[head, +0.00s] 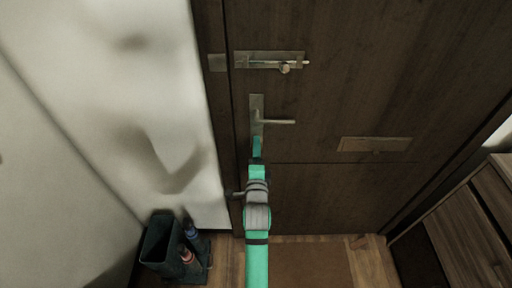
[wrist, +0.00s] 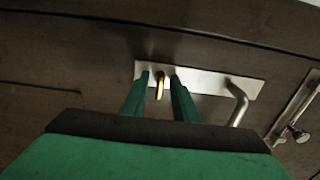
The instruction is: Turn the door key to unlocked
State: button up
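The door key (wrist: 160,87) shows brass-yellow in the wrist view, sticking out of the pale metal lock plate (wrist: 210,84). My gripper (wrist: 160,78) is open, with one green finger on each side of the key and a visible gap on both sides. In the head view my gripper (head: 257,147) is at the lower end of the lock plate (head: 256,102) and hides the key. The lever handle (head: 277,121) points right above my gripper; it also shows in the wrist view (wrist: 240,103). The dark wooden door (head: 340,205) looks closed.
A slide bolt (head: 270,60) is above the handle, and a metal flap (head: 375,144) is to the right on the door. A dark stand (head: 160,245) with bottles is on the floor at left. A wooden bench (head: 465,235) stands at right.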

jog(key=shift+w, duration=0.25)
grip_shut()
jog(key=shift+a, duration=0.1)
